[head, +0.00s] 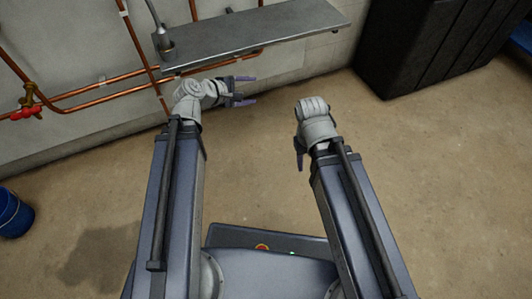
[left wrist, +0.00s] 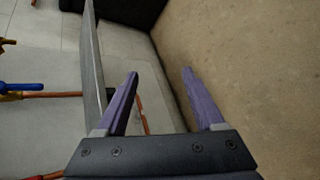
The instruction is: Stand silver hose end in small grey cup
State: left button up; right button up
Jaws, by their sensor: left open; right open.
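The silver hose end (head: 160,35) stands roughly upright at the left end of the grey shelf (head: 260,35), with its hose rising to the top edge of the head view. Its lower end appears to be in the small grey cup (head: 168,51); the cup is small and partly hidden, so the exact fit is hard to tell. My left gripper (head: 253,89) is open and empty, below the shelf's front edge and right of the cup. Its two fingers also show apart in the left wrist view (left wrist: 160,82). My right gripper (head: 299,152) is open, over the floor, well away from the cup.
Copper pipes (head: 105,88) run along the wall, with a red-handled valve (head: 27,112) at the left. A blue bucket (head: 14,215) stands at the left. A large black box (head: 425,45) stands at the upper right. The floor (head: 450,180) on the right is clear.

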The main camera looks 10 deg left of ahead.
pick_arm(q)
jog(key=s+d+f+m+g+y, duration=0.2)
jog(key=s+d+f+m+g, duration=0.3)
jog(key=s+d+f+m, duration=0.3)
jog(key=s+f+m+g+y, duration=0.2)
jog(key=s+m+g+y, duration=0.2)
jog(key=m, duration=0.8)
jog(key=s+y, duration=0.2)
jog(key=s, duration=0.2)
jog(key=shift+s, duration=0.35)
jog(key=shift+d, duration=0.1)
notch_tip(320, 180, up, 41)
jog(key=p, duration=4.1)
jog(key=shift+f, duration=0.15)
